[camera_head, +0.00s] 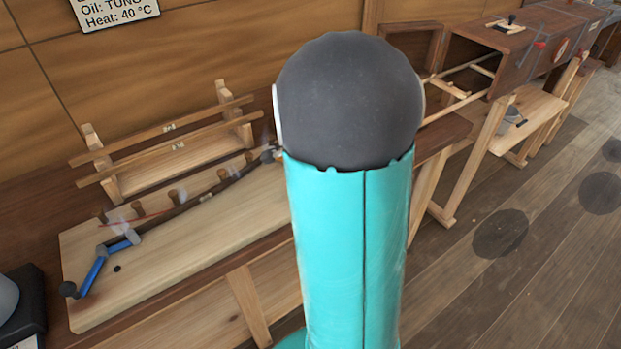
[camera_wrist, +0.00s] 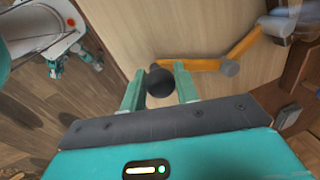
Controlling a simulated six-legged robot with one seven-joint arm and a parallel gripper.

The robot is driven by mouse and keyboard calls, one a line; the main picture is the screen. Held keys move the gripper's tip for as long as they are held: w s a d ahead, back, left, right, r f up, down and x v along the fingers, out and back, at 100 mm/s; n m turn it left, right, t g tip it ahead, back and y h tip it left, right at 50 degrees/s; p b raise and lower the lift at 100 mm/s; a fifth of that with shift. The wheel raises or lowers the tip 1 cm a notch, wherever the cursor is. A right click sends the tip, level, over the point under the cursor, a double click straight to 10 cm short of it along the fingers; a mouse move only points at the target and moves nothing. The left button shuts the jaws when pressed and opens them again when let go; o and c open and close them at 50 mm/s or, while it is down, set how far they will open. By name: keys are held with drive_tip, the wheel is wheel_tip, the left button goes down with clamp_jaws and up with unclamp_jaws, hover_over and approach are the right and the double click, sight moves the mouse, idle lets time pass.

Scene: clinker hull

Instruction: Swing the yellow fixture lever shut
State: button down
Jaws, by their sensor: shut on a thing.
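The yellow fixture lever (camera_wrist: 200,65) lies on the pale board (camera_wrist: 180,25) in the wrist view. A dark round knob (camera_wrist: 158,80) is at its near end. The yellow arm bends at a grey pivot (camera_wrist: 230,68) and runs up to the right toward a blurred grey clamp part (camera_wrist: 278,24). My gripper (camera_wrist: 159,82) is shut on the knob, with one teal finger at each side of it. In the head view my arm hides the gripper and the yellow lever.
A blue lever (camera_head: 93,275) with a dark knob stands at the left end of the pale board (camera_head: 180,265) in the head view. A dark curved strip (camera_head: 190,203) runs along pegs. A wooden rack (camera_head: 170,150) stands behind. Floor (camera_head: 540,280) is open at right.

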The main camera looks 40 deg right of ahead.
drive_tip(key=shift+w+a+m, duration=0.95)
drive_tip(key=shift+a+m, duration=0.15)
drive_tip(key=shift+m, duration=0.3)
drive_tip(key=c, duration=1.1)
unclamp_jaws()
drive_tip(key=shift+r, duration=0.1)
drive_tip(key=r, duration=0.4)
drive_tip(key=s+a+r, duration=0.1)
drive_tip(key=r, duration=0.4)
drive_tip(key=s+r, duration=0.1)
drive_tip(key=r, duration=0.3)
drive_tip(key=shift+s+a+r, duration=0.15)
drive_tip(key=shift+a+r, duration=0.05)
